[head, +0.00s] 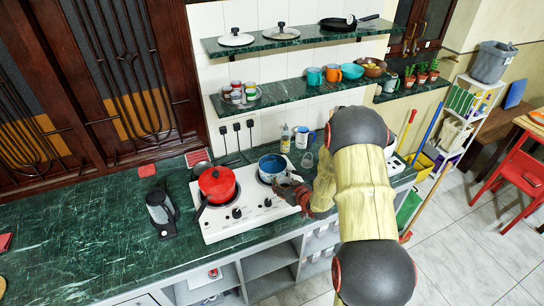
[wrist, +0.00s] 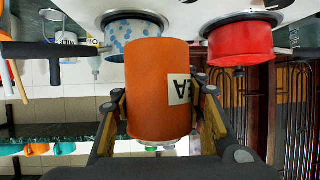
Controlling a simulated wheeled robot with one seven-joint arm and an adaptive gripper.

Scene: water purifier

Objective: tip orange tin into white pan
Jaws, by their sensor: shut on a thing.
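My gripper (head: 293,190) is shut on an orange tin (wrist: 158,85) and holds it between both fingers. The wrist picture is upside down, and the tin's pale label shows the letters EA inverted. The tin appears roughly upright; its contents are hidden. In the head view the gripper is at the front right of the stove, close to a blue-and-white pan (head: 271,163) on the right burner. No all-white pan shows; this pan is white with blue spots in the wrist view (wrist: 122,30), partly covered by the tin.
A red pot (head: 217,184) stands on the left of the white stove (head: 240,215). A yellow-labelled bottle (head: 285,138) and a blue-and-white mug (head: 302,138) stand behind the pan.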

